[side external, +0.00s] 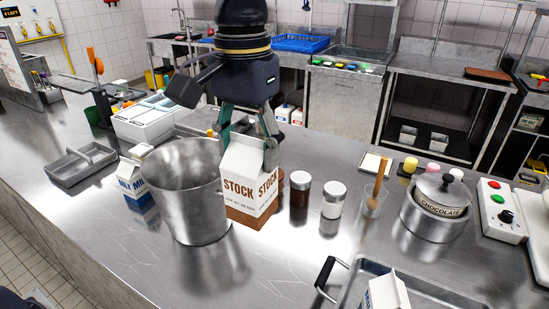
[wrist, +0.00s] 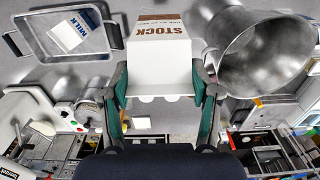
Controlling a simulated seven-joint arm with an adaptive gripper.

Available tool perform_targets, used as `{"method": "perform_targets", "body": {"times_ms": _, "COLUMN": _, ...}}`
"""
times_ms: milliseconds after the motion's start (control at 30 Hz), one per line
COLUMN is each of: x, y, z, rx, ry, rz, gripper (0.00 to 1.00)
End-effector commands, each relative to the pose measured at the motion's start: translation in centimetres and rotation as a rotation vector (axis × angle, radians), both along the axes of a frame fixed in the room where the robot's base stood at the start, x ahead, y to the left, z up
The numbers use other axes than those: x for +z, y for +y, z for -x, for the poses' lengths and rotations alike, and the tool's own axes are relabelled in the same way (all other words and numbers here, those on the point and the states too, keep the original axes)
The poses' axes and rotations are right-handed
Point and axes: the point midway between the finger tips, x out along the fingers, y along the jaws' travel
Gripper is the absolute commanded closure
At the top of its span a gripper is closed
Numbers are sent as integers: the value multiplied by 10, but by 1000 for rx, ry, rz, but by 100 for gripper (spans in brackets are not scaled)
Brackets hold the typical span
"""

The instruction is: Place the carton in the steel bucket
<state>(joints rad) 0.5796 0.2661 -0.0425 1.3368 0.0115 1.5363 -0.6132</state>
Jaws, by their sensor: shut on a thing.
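The white carton (side external: 250,182) with brown STOCK lettering is upright in the side view, just right of the steel bucket (side external: 190,195). My gripper (side external: 245,142) is shut on the upper part of this carton, with a finger on each side. In the wrist view the STOCK carton (wrist: 160,62) sits between the fingers of my gripper (wrist: 165,92). The bucket (wrist: 262,55) is open and lies to the right of the carton there. I cannot tell whether the carton's base touches the counter. The bucket's floor is hidden in the side view.
A milk carton (side external: 135,182) stands left of the bucket. Two lidded jars (side external: 300,197) stand right of the STOCK carton. A metal tray (side external: 350,283) holding another carton (side external: 388,292) is at the front right. The counter before the bucket is clear.

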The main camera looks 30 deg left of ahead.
Motion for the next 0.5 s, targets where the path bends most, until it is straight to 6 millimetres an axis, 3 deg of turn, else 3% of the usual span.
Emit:
{"method": "perform_targets", "body": {"times_ms": 133, "x": 22, "y": 1, "z": -1, "rx": 1, "ry": -2, "rz": 1, "gripper": 100}}
{"method": "perform_targets", "body": {"times_ms": 367, "x": 19, "y": 44, "z": -28, "rx": 9, "ry": 0, "rz": -1, "gripper": 100}}
{"method": "perform_targets", "body": {"times_ms": 500, "x": 19, "y": 81, "z": -46, "rx": 12, "ry": 1, "rz": -1, "gripper": 100}}
